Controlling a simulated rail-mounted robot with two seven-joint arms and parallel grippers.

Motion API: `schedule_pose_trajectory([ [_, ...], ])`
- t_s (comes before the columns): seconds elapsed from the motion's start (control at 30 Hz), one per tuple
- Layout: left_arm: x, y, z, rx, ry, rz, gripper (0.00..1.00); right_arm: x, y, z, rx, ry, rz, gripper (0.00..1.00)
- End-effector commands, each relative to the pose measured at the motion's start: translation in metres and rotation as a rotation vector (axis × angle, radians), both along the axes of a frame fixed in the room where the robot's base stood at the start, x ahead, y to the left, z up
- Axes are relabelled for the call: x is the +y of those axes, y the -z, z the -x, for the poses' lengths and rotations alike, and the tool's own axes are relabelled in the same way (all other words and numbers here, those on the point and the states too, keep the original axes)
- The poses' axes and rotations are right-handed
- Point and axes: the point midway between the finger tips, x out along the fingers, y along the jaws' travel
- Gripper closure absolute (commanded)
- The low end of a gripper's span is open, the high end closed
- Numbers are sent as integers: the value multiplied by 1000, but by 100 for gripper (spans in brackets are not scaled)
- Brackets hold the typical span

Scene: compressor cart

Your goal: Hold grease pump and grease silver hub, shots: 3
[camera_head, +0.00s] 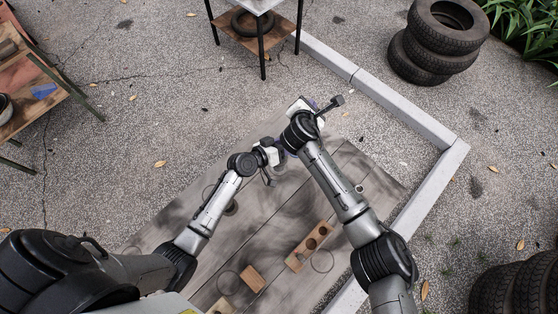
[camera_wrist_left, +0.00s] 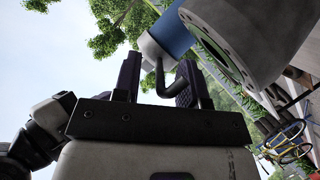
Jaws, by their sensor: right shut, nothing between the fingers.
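In the left wrist view, a white and blue cylinder (camera_wrist_left: 168,36), which looks like the grease pump, has a dark bent rod coming off it between the fingers of my left gripper (camera_wrist_left: 158,82). These fingers stand apart, with a gap beside the rod. A large grey metal cylinder with holes in its end face (camera_wrist_left: 255,30), probably the silver hub, is at the upper right, close to the pump. In the head view my left gripper (camera_head: 284,153) is beside my right wrist. My right gripper (camera_head: 311,104) is shut and empty just beyond. My arms hide pump and hub there.
A wooden block with round holes (camera_head: 309,246) and a smaller block (camera_head: 252,278) lie on the grey boards (camera_head: 270,225). Stacked tires (camera_head: 435,45) stand at back right, more (camera_head: 510,290) at lower right. A black-legged table (camera_head: 262,30) stands behind. A pale kerb (camera_head: 425,185) borders the right.

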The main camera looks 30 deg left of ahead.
Motion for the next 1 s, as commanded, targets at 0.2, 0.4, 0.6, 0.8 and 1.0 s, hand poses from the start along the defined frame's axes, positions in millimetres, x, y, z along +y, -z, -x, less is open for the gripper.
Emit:
schedule_pose_trajectory([
  [0.2,14,-11,32,1,0,-4,62,0,0,0,0,0,0,100],
  [0.4,28,-23,64,1,0,-3,62,0,0,0,0,0,0,100],
  [0.6,37,-31,87,1,0,-2,62,0,0,0,0,0,0,100],
  [0.8,41,-36,98,0,0,-1,62,0,0,0,0,0,0,100],
  [1.0,42,-37,99,0,0,0,62,0,0,0,0,0,0,100],
])
